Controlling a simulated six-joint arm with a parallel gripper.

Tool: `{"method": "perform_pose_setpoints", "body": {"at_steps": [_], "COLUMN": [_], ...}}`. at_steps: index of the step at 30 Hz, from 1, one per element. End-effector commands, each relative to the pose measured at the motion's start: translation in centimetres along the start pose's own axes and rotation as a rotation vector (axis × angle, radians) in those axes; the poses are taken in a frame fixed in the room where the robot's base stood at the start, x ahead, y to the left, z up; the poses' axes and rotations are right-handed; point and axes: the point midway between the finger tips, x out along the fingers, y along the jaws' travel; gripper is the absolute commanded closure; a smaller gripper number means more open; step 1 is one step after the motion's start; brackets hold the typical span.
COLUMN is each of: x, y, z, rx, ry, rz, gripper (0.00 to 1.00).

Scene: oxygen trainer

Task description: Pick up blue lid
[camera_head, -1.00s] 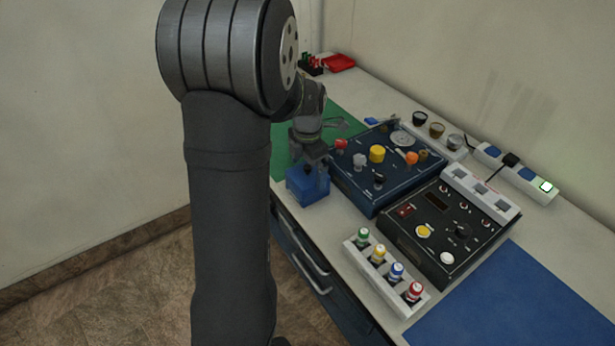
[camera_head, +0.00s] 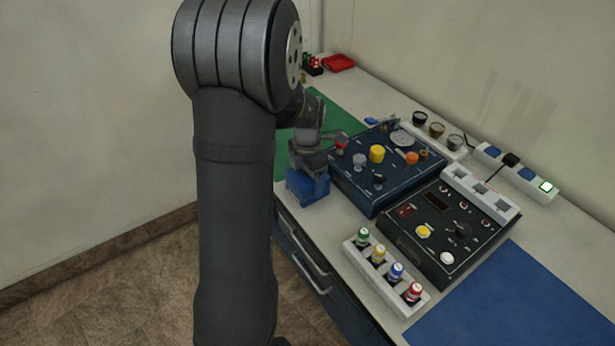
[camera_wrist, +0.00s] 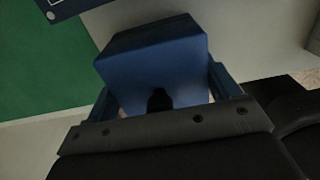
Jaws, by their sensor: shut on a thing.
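The blue lid (camera_head: 306,188) is box-shaped and sits at the table's front left edge, left of the blue panel, in the head view. In the wrist view the blue lid (camera_wrist: 153,65) lies between my fingers, with a small black knob (camera_wrist: 160,99) on it. My gripper (camera_head: 308,165) is over its top in the head view. In the wrist view my gripper (camera_wrist: 165,92) is shut on the lid, one finger on each side. The knob is hidden in the head view. I cannot tell whether the lid rests on something beneath it.
The blue panel (camera_head: 368,190) with knobs stands close to the right of the lid. A black panel (camera_head: 432,262) and a white rack of coloured vials (camera_head: 350,256) are further right. The green mat (camera_head: 283,150) lies behind. A bare blue mat (camera_head: 520,310) is at front right.

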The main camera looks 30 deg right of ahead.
Motion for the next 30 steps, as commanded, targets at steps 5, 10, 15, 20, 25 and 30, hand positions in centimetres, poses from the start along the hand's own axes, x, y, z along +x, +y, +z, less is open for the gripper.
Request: {"method": "perform_pose_setpoints", "body": {"at_steps": [5, 10, 15, 20, 25, 30], "x": [-1.1, -4.1, -6.4, -8.4, -10.0, -10.0], "y": [0.1, 0.1, -3.8, -7.1, -9.7, -11.2], "z": [0.1, 0.1, 1.1, 2.0, 2.7, 2.1], "rx": [0.000, 0.000, 0.006, 0.005, 0.004, 0.001], "ry": [-0.002, -0.004, -0.002, -0.001, -0.001, 0.002], "rz": [0.003, 0.005, 0.003, 0.002, 0.002, 0.000], "gripper": [0.42, 0.42, 0.42, 0.42, 0.42, 0.42]}}
